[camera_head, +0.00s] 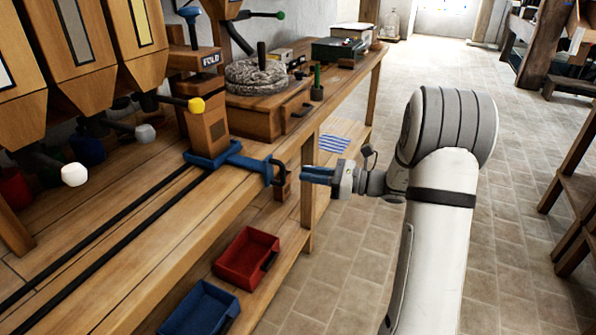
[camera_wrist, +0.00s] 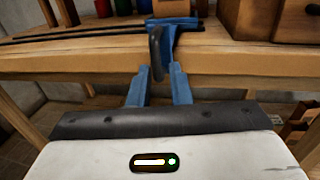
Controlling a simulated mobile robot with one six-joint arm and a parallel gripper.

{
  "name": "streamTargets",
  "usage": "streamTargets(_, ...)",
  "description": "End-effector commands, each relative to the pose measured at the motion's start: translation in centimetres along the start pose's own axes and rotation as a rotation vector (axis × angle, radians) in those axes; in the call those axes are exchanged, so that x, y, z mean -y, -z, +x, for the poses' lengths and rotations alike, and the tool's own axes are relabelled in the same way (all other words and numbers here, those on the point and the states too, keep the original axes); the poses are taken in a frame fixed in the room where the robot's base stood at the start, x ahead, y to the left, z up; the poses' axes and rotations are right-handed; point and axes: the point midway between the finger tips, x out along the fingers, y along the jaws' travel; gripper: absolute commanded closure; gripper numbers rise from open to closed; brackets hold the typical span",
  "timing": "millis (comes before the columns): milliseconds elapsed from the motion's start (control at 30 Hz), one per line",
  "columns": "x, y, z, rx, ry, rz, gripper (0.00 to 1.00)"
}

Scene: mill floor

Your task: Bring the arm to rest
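My gripper (camera_head: 306,174) is out in front of the bench edge, its blue fingers pointing left toward the bench. A blue sled (camera_head: 222,159) with a dark hooked handle (camera_head: 281,178) sits at the end of two black rails on the bench. The handle hangs at the bench edge, a short gap from my fingertips. The sled also shows beyond the fingers in the wrist view (camera_wrist: 178,24). A wooden block (camera_head: 208,130) stands on the sled.
The wooden bench (camera_head: 120,275) carries hoppers (camera_head: 70,55) with coloured knobs, a millstone (camera_head: 256,77) and a green box (camera_head: 340,50). A red tray (camera_head: 247,257) and a blue tray (camera_head: 203,309) are on the lower shelf. The tiled floor (camera_head: 330,285) right of the bench is open.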

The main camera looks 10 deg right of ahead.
Motion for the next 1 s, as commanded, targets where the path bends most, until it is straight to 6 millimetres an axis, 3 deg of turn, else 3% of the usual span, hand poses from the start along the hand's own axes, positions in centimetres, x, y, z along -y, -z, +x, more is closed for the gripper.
streamTargets(367, -0.1, -0.1, -0.3, -0.002, -0.005, -0.002, 0.82)
streamTargets(467, -1.3, -1.0, 0.1, -0.034, -0.036, -0.031, 0.82)
streamTargets(567, -4.3, -2.9, 1.2, -0.124, -0.121, -0.11, 0.82)
streamTargets(733, -12.5, -6.2, 1.9, -0.366, -0.362, -0.366, 0.82)
streamTargets(900, -19.5, -8.4, -0.1, -0.597, -0.625, -0.684, 0.82)
streamTargets(1000, -22.5, -9.7, -2.1, -0.719, -0.779, -0.889, 0.82)
